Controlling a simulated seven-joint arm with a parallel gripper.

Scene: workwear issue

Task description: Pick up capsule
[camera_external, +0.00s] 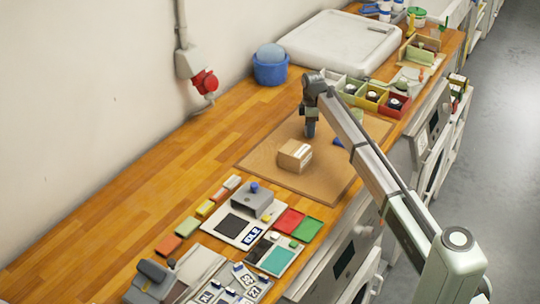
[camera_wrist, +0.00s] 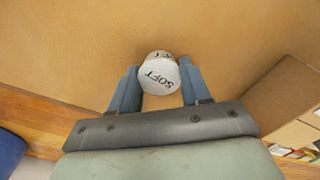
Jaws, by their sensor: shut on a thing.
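The capsule (camera_wrist: 159,76) is a small white cylinder with a round end marked "SOFT" in black letters. In the wrist view it sits between the two blue fingers of my gripper (camera_wrist: 158,70), which is shut on it. In the external view my gripper (camera_external: 310,131) points down over the brown mat (camera_external: 262,163), just behind a cardboard box. I cannot make out the capsule there. Whether it touches the mat is hard to tell.
The cardboard box (camera_external: 295,155) stands close to my gripper and also shows at the right in the wrist view (camera_wrist: 290,105). Colored bins (camera_external: 372,96) stand at the mat's far right. A blue bucket (camera_external: 270,70) is by the wall.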

